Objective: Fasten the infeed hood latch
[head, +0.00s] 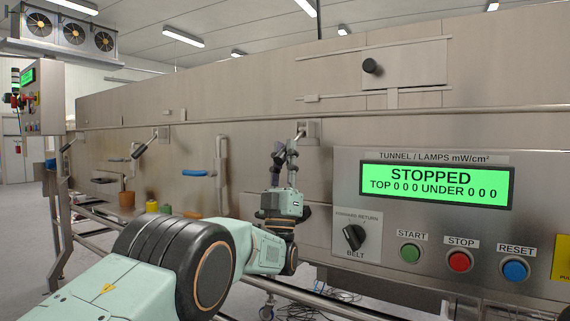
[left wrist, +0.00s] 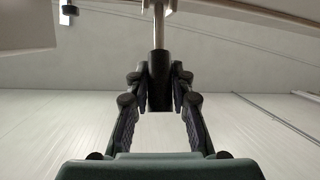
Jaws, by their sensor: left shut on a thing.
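The latch by my left gripper has a bracket (head: 308,130) on the steel hood front and a lever with a metal rod and a black grip. My left gripper (head: 281,158) is just below the bracket in the head view. In the left wrist view its two fingers (left wrist: 160,85) are closed around the black grip (left wrist: 160,92), and the metal rod (left wrist: 158,28) runs up from it. The fingers hide part of the grip in the head view. My right gripper is in neither view.
A control panel (head: 343,285) with a green STOPPED display (head: 436,185), belt knob and buttons stands at right. Another black-gripped lever (head: 139,151) and a blue handle (head: 192,173) are on the tunnel front at left. A rail (head: 250,122) runs along the tunnel above the latches.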

